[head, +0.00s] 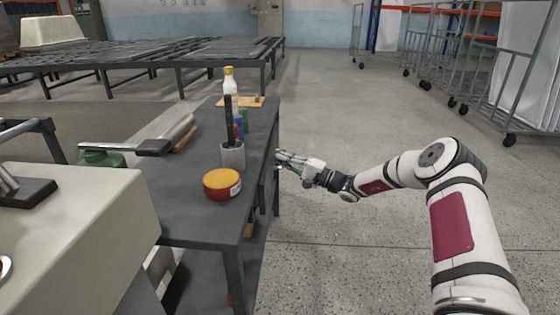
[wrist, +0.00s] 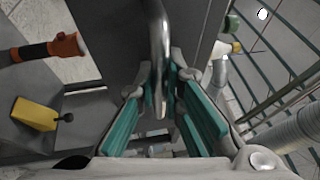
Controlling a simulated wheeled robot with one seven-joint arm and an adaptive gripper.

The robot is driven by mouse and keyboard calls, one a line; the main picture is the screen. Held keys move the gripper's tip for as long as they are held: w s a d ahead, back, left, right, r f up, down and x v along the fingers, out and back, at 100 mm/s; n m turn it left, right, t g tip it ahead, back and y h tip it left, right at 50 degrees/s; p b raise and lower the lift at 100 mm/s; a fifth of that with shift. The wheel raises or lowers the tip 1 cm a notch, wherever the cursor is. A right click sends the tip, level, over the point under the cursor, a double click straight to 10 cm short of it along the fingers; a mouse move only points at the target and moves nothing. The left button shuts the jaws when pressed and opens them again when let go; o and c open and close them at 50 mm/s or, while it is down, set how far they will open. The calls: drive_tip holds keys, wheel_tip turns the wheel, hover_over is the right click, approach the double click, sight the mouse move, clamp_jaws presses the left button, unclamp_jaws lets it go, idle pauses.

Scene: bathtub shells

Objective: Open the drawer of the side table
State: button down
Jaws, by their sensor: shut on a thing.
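The side table (head: 190,220) is dark grey, with its long side facing right, where my gripper (head: 281,161) reaches its edge. In the wrist view, a curved metal handle (wrist: 159,45) stands out from a grey drawer front (wrist: 115,30). The teal fingers of my gripper (wrist: 162,105) lie on both sides of the handle and are shut on it. How far the drawer stands out is hard to tell; its front is mostly hidden in the head view.
A red tin with a yellow lid (head: 222,185), a grey cup (head: 232,155) and a bottle (head: 230,90) stand on the tabletop. A yellow block (wrist: 34,114) shows in the wrist view. Wheeled racks (head: 470,70) stand at the back right. The floor right of the table is clear.

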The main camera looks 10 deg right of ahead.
drive_tip(key=s+d+b, duration=0.1)
drive_tip(key=s+d, duration=0.2)
drive_tip(key=d, duration=0.6)
drive_tip(key=s+d+b, duration=0.1)
drive_tip(key=s+d, duration=0.2)
drive_tip(key=d, duration=0.7)
drive_tip(key=shift+f, duration=0.1)
drive_tip(key=c, duration=2)
unclamp_jaws()
drive_tip(key=shift+o, duration=0.2)
drive_tip(key=v, duration=1.2)
